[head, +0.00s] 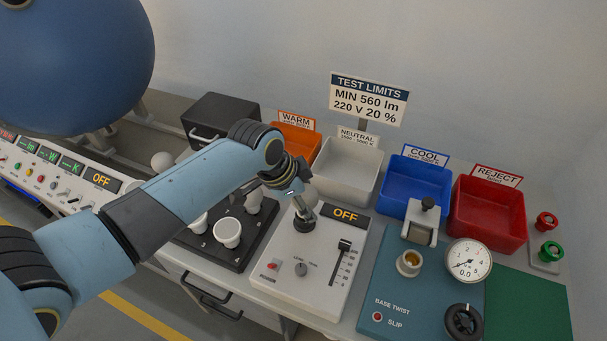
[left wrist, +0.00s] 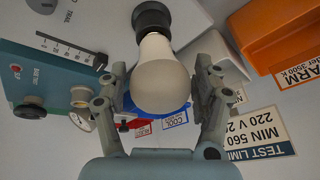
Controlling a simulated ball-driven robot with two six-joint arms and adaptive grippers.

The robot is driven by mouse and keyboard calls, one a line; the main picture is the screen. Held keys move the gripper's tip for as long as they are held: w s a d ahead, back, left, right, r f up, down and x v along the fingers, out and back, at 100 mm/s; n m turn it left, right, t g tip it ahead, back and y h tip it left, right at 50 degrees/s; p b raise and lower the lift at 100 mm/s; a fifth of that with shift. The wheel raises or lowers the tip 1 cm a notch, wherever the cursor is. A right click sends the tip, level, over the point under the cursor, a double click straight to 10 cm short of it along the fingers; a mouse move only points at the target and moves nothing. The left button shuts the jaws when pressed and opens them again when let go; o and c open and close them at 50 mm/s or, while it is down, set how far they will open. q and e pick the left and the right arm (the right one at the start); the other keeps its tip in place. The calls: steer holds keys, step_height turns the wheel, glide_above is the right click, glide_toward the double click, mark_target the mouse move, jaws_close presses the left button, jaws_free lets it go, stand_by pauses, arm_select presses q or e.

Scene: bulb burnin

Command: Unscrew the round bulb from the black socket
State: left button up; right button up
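The round white bulb (left wrist: 160,80) sits in the black socket (left wrist: 152,18) in the left wrist view. In the head view the black socket (head: 304,222) stands on the white test panel (head: 283,243), and the bulb (head: 310,197) shows only in part beside my gripper. My left gripper (head: 299,190) is above the socket. In the left wrist view its fingers (left wrist: 163,95) stand on either side of the bulb, with a narrow gap visible on each side. It looks open around the bulb, not closed on it. My right gripper is not in view.
Left of the panel is a black tray (head: 206,245) with white bulbs. Behind stand an orange bin (head: 297,139), white bin (head: 345,168), blue bin (head: 412,188) and red bin (head: 487,213). A teal base-twist station (head: 420,296) with a gauge (head: 468,260) is at right.

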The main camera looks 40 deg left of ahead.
arm_select(q)
steer(key=c, duration=0.8)
steer(key=n+y, duration=0.1)
steer(key=n, duration=0.1)
steer(key=shift+d+n, duration=0.15)
steer(key=shift+n, duration=0.15)
steer(key=n+y, duration=0.1)
steer(key=n, duration=0.2)
steer(key=shift+c, duration=0.2)
steer(key=n+y, duration=0.1)
steer(key=n, duration=0.2)
steer(key=n+g+y, duration=0.1)
steer(key=n, duration=0.2)
steer(key=shift+d+n+y, duration=0.1)
steer(key=shift+n+y, duration=0.2)
steer(key=shift+y, duration=0.1)
steer(key=n+g+b, duration=0.1)
steer(key=n, duration=0.2)
steer(key=shift+w+n+y, duration=0.15)
steer(key=shift+n+y, duration=0.25)
steer(key=n+g+b, duration=0.1)
steer(key=n, duration=0.2)
steer(key=shift+f+n+g+y, duration=0.1)
steer(key=shift+n+g+y, duration=0.2)
steer(key=shift+g, duration=0.1)
steer(key=n+g+b, duration=0.1)
steer(key=n, duration=0.1)
steer(key=shift+n, duration=0.4)
steer(key=o, duration=1.1)
steer(key=shift+c, duration=0.2)
